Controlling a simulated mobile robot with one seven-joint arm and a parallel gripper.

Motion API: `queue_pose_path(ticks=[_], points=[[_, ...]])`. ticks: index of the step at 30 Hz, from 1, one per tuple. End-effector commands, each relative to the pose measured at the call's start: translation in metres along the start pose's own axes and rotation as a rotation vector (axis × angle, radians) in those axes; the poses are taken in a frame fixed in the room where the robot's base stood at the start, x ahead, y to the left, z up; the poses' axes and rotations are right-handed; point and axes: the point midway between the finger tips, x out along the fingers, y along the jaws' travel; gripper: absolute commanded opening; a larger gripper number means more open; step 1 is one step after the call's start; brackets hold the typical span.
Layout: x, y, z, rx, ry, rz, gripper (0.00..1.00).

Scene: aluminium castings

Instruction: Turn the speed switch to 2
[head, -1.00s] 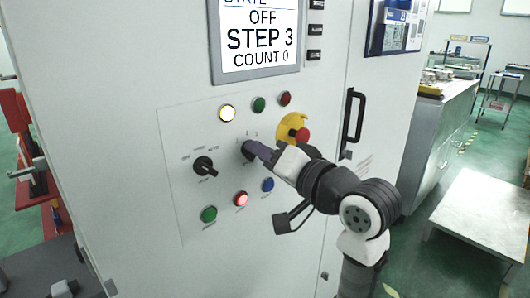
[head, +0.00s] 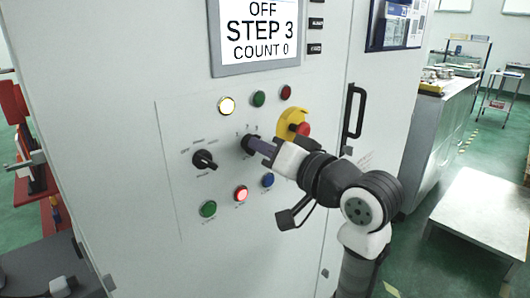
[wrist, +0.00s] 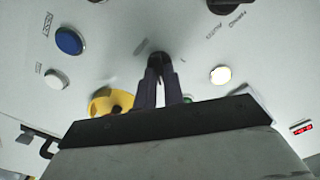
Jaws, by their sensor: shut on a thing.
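The speed switch (head: 249,143) is a black rotary knob on the pale cabinet panel, right of a second black knob. The fingers (wrist: 158,72) also show in the wrist view, close together on either side of the knob. The exact pointer position cannot be told.
The screen (head: 256,36) reads OFF, STEP 3, COUNT 0. A black door handle (head: 353,112) stands to the right.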

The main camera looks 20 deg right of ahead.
Motion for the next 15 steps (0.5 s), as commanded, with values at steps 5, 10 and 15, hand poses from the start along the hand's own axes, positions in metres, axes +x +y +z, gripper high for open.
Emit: queue_pose_path(ticks=[5,10,15], points=[[0.0001,0.0012,0.0026,-0.146,0.0,-0.001,0.0],[0.0,0.0006,0.0026,-0.291,0.001,-0.001,0.0],[-0.0001,0.0003,0.0025,-0.421,0.0,0.0,0.0]])
